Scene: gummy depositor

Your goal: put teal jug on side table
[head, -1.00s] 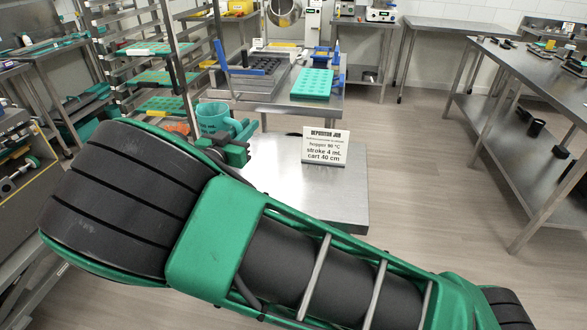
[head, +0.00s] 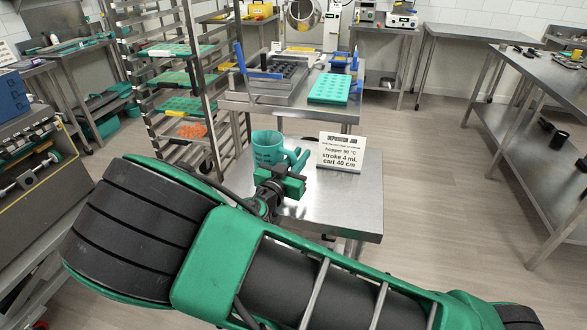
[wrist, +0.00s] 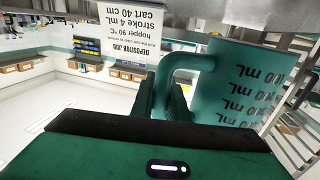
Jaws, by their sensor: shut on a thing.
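The teal jug (head: 267,148) is upright in the head view, with dark volume marks on its side. It is at the left back part of the small steel side table (head: 345,215). I cannot tell whether its base touches the top. My gripper (head: 290,172) is shut on the jug's handle, on the near right side of the jug. In the wrist view, which is upside down, the jug (wrist: 240,88) is at the right and my gripper's fingers (wrist: 165,98) are at its handle. My arm hides the table's near left part.
A white job sign (head: 341,153) stands on the side table right of the jug. Behind is a steel bench with a teal mould (head: 329,88) and a grey tray. A tray rack (head: 170,85) stands at the left. The table's right front is clear.

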